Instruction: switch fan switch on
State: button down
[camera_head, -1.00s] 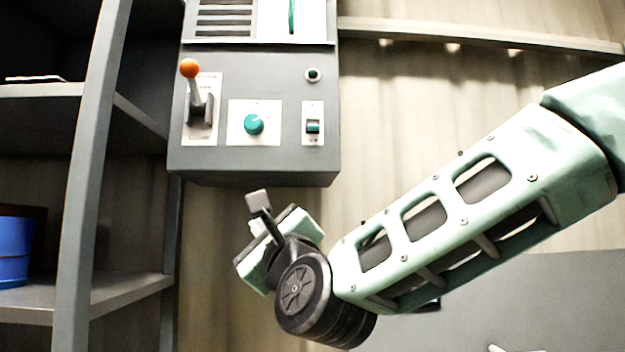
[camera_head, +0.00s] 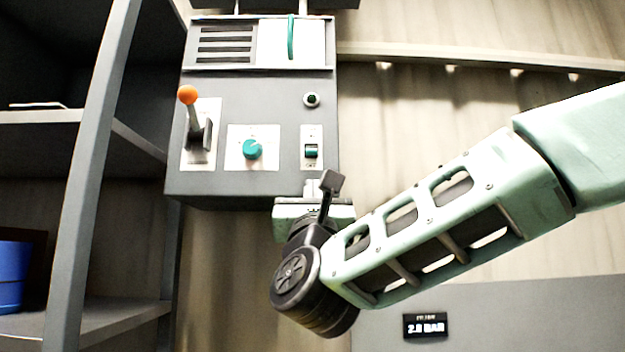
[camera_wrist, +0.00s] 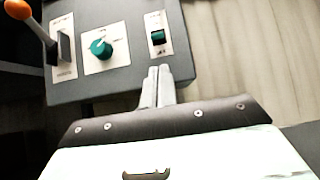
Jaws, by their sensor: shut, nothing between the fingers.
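A small rocker switch on a white plate (camera_head: 312,151) is at the lower right of the grey control box's front, and it also shows in the wrist view (camera_wrist: 158,37). Its label is too small to read, so I cannot tell for sure that it is the fan switch. My gripper (camera_wrist: 159,72) is shut and empty. Its fingertips are just below the switch plate in the wrist view, apart from the rocker as far as I can see. In the head view my wrist hides most of the fingers.
The grey control box (camera_head: 230,186) also carries an orange-ball lever (camera_head: 188,96), a green knob (camera_head: 252,149) and a round green button (camera_head: 311,99). A dark shelf rack (camera_head: 95,180) with a blue pot (camera_head: 12,275) stands at left. A small display (camera_head: 425,326) is at lower right.

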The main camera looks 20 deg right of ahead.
aim_at(312, 151)
jog(key=p+x, duration=0.3)
jog(key=x, duration=0.4)
jog(key=shift+r+p, duration=0.25)
jog(key=shift+p, duration=0.15)
jog(key=shift+w+d+r, duration=0.2)
jog(key=shift+w+r, duration=0.15)
jog(key=shift+w, duration=0.25)
jog(key=shift+g, duration=0.3)
